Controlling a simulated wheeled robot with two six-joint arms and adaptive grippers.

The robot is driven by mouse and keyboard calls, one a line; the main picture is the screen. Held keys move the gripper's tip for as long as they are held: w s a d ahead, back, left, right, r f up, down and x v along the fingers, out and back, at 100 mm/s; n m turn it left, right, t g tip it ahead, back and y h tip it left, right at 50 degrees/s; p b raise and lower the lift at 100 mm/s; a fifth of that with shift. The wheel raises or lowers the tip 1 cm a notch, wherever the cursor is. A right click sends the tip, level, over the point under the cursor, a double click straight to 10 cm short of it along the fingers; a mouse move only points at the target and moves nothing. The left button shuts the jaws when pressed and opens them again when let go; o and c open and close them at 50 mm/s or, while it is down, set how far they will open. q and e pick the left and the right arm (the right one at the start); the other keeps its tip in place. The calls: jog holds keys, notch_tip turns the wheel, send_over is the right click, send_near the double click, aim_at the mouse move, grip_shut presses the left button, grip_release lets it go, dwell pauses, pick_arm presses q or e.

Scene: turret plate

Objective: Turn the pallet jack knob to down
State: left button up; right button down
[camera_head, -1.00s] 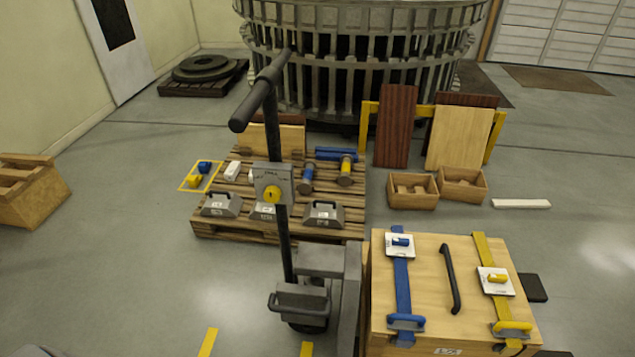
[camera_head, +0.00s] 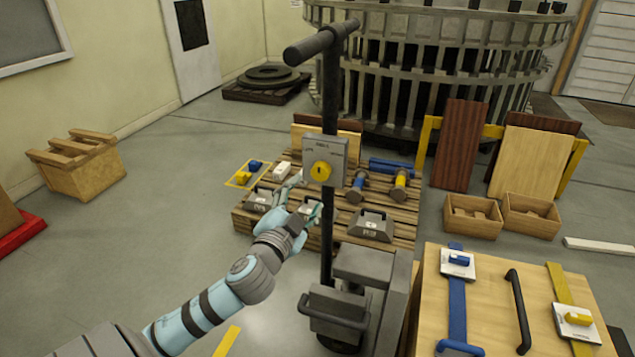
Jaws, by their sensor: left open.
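The pallet jack (camera_head: 329,230) stands upright in the middle, with a black T-handle on a dark pole. A grey plate (camera_head: 338,150) on the pole carries the yellow knob (camera_head: 321,172). The lettering on the plate is too small to read. My left gripper (camera_head: 306,192) is open, just left of and below the knob, and appears apart from it. Its fingers are small in the view and partly overlap the grey blocks behind. My right gripper is not in view.
A wooden pallet (camera_head: 270,227) with grey weights and blue and yellow tools lies behind the jack. A wooden crate (camera_head: 490,290) with blue and yellow straps stands at the lower right. Open wooden boxes (camera_head: 473,217) are farther back.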

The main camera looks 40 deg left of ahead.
aim_at(319, 174)
pick_arm(q)
jog(key=b+x, duration=0.1)
jog(key=x, duration=0.7)
jog(key=shift+w+f, duration=0.15)
jog(key=shift+w, duration=0.15)
jog(key=shift+w+a, duration=0.2)
jog(key=shift+w, duration=0.3)
jog(key=shift+c, duration=1)
jog(key=c, duration=1)
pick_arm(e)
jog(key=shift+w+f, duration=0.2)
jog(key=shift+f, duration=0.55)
